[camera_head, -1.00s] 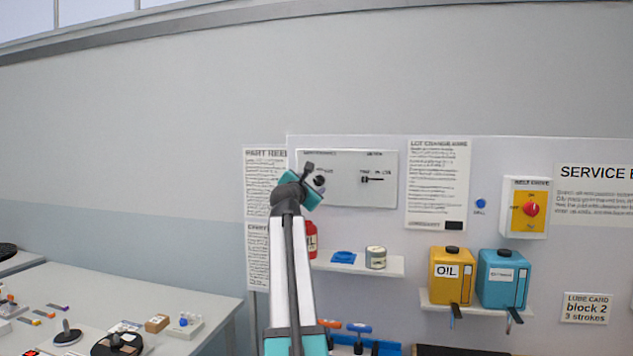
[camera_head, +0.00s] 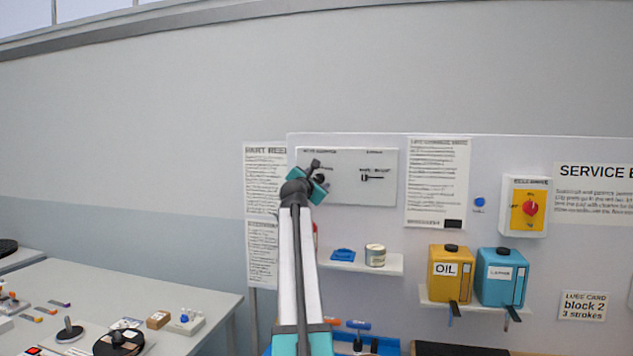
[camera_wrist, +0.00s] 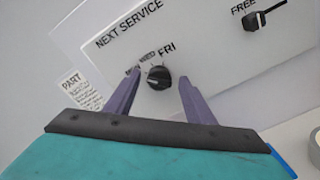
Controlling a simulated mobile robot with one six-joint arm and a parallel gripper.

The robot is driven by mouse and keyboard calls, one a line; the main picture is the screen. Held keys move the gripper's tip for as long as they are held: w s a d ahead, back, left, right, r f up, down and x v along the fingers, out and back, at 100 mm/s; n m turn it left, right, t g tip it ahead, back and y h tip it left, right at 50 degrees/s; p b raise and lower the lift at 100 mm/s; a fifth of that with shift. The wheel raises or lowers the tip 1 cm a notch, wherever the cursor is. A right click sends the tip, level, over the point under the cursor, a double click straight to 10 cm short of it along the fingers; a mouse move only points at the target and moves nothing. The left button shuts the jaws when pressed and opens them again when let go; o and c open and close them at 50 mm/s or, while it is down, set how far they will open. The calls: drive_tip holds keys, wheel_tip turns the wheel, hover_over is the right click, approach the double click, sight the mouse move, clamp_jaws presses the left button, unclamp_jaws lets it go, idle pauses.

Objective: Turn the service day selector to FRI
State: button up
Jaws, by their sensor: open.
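The service day selector is a round black knob (camera_wrist: 158,78) on a white panel (camera_wrist: 215,50) under the words NEXT SERVICE. Day labels arc above it; WED and FRI (camera_wrist: 166,48) can be read, and the leftmost is partly hidden by a finger. Which label the knob points to is unclear. My gripper (camera_wrist: 159,80) is open, with one purple finger on each side of the knob in the picture; contact is not visible. In the head view, my gripper (camera_head: 318,168) is at the left of the panel (camera_head: 345,195), partly covering the knob (camera_head: 320,179).
A FREE-labelled lever (camera_wrist: 262,18) sits right of the knob. Below the panel, a shelf (camera_head: 385,266) holds a blue item and a tin (camera_head: 375,255). Yellow (camera_head: 450,285) and blue (camera_head: 500,290) containers stand lower right. A cluttered table (camera_head: 190,278) is at left.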

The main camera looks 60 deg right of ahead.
drive_tip(key=c, duration=1)
drive_tip(key=shift+m, duration=0.3)
drive_tip(key=m+b, duration=0.3)
drive_tip(key=m, duration=0.1)
drive_tip(key=shift+f, duration=0.2)
drive_tip(key=m+b, duration=0.3)
drive_tip(key=m, duration=0.1)
drive_tip(key=shift+m+b, duration=0.3)
drive_tip(key=m+b, duration=0.3)
drive_tip(key=m, duration=0.1)
drive_tip(key=shift+m, duration=0.3)
drive_tip(key=shift+m+b, duration=1.6)
drive_tip(key=shift+m, duration=0.6)
drive_tip(key=shift+r, duration=0.1)
